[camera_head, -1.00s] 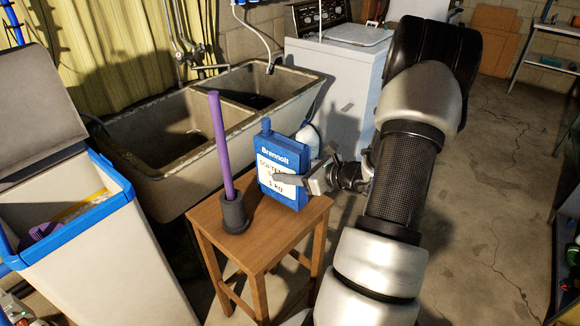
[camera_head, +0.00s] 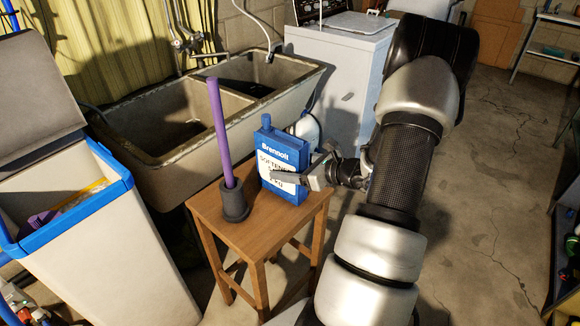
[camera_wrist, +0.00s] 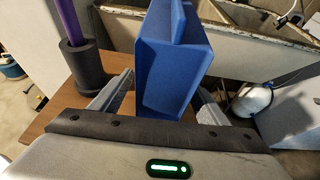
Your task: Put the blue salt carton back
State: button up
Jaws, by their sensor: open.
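The blue salt carton (camera_head: 270,149), with a blue cap and a white label, stands upright on a small wooden stool (camera_head: 247,234). My gripper (camera_head: 287,176) reaches it from the right. One finger lies across the label side; the other is hidden behind the carton. In the wrist view the carton (camera_wrist: 172,65) stands between the two fingers of my gripper (camera_wrist: 163,92), with a visible gap at the left finger. The gripper is open around the carton. Contact at the right finger is hard to tell.
A purple stick in a dark holder (camera_head: 233,202) stands on the stool close left of the carton. A white bottle (camera_head: 308,129) is behind it. A double concrete sink (camera_head: 172,170) and white washer (camera_head: 345,75) stand behind. An open blue-rimmed bin (camera_head: 100,255) is at left.

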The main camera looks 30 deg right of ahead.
jog(key=shift+r, duration=0.25)
jog(key=p+v, duration=0.1)
jog(key=v, duration=1.1)
jog(key=shift+f+p, duration=0.15)
jog(key=shift+p, duration=0.15)
